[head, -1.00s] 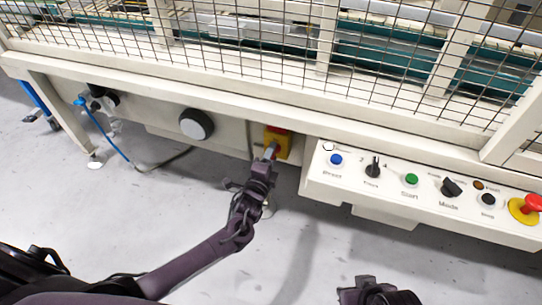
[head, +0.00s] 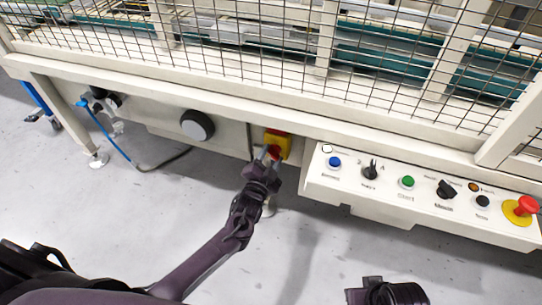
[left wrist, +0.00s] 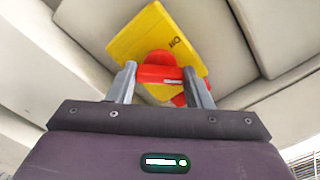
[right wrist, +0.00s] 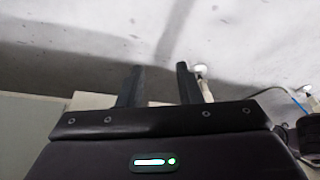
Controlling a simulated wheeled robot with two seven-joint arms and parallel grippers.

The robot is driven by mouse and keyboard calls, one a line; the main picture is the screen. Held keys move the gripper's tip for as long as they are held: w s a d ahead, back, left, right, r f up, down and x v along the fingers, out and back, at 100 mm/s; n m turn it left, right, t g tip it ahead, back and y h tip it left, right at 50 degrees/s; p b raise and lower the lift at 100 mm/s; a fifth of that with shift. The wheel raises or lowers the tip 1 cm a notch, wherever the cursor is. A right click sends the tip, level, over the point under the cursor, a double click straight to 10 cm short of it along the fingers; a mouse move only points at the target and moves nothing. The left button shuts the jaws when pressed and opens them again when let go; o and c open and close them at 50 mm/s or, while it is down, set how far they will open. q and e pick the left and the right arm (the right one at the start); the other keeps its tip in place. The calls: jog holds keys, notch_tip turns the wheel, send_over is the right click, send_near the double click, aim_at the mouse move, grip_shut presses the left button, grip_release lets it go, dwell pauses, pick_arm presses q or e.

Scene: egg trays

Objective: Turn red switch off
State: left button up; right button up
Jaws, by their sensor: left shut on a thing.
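The red switch (head: 274,152) sits on a yellow plate (head: 279,139) on the machine's front, below the frame beam. My left gripper (head: 269,152) is at the switch. In the left wrist view the red handle (left wrist: 160,74) lies crosswise between its two fingers, which are shut on it. The yellow plate (left wrist: 150,32) behind it shows a small dark "ON" mark. My right gripper (head: 385,292) is low in the head view, away from the machine. In the right wrist view its fingers (right wrist: 160,72) are apart with nothing between them.
A control panel (head: 415,195) with buttons, knobs and a red emergency stop (head: 526,205) juts out to the right of the switch. Wire mesh (head: 250,40) stands above. The grey floor in front is clear.

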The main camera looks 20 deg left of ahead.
pick_arm(q)
jog(key=n, duration=0.3)
jog(key=shift+n+p, duration=0.3)
jog(key=shift+n, duration=0.1)
jog(key=n, duration=0.3)
jog(key=shift+n+p, duration=0.3)
jog(key=shift+n, duration=0.7)
pick_arm(e)
jog(key=shift+s+d+r+g, duration=0.25)
jog(key=shift+s+d+g, duration=0.2)
jog(key=shift+d, duration=0.3)
jog(key=shift+d+h, duration=0.1)
jog(key=shift+h, duration=0.2)
pick_arm(q)
jog(key=o, duration=0.9)
jog(key=shift+c, duration=0.2)
jog(key=shift+o, duration=0.6)
pick_arm(e)
jog(key=shift+s, duration=0.15)
jog(key=shift+f, duration=0.1)
pick_arm(q)
jog(key=shift+s, duration=0.1)
pick_arm(e)
jog(key=shift+s, duration=0.1)
